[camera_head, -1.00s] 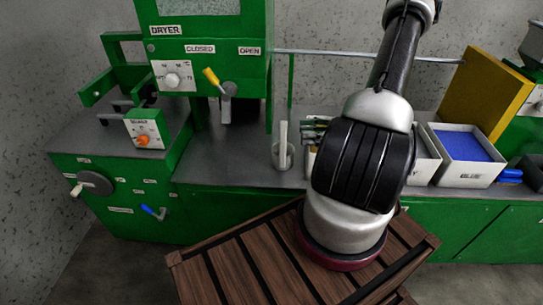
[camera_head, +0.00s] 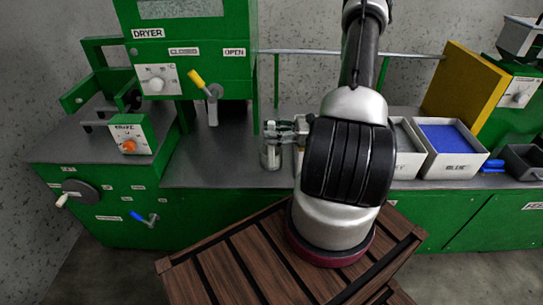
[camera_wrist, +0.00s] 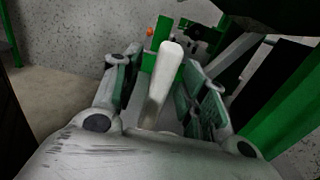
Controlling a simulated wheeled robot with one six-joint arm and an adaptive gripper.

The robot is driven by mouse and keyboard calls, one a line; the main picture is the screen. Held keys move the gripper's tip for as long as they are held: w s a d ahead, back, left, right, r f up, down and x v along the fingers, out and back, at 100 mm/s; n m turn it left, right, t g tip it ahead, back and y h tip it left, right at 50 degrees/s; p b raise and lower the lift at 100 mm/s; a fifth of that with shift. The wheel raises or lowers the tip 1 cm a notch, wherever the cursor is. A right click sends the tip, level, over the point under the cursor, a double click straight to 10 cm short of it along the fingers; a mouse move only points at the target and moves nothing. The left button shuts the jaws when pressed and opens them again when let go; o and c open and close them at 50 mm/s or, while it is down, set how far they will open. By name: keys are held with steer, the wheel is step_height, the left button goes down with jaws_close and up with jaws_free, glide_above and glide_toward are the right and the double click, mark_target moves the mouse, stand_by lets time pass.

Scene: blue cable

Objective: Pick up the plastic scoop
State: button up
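The plastic scoop shows in the wrist view as a white handle (camera_wrist: 165,78) between my fingers. In the head view, a metal cup (camera_head: 271,157) stands on the grey bench, and the scoop's handle there is mostly hidden by my gripper. My gripper (camera_head: 271,130) is at the top of the cup, reaching in from the right. In the wrist view its two green-padded fingers (camera_wrist: 160,85) stand apart on either side of the handle, with gaps visible. The scoop's lower end is hidden.
A white bin of blue material (camera_head: 452,145) and another bin (camera_head: 405,150) stand right of my arm. The green dryer (camera_head: 190,60) with its yellow-handled lever (camera_head: 202,83) is behind left. A slatted wooden crate (camera_head: 220,265) is in front of the bench.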

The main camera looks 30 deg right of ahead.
jaws_close()
steer(key=shift+r, duration=0.15)
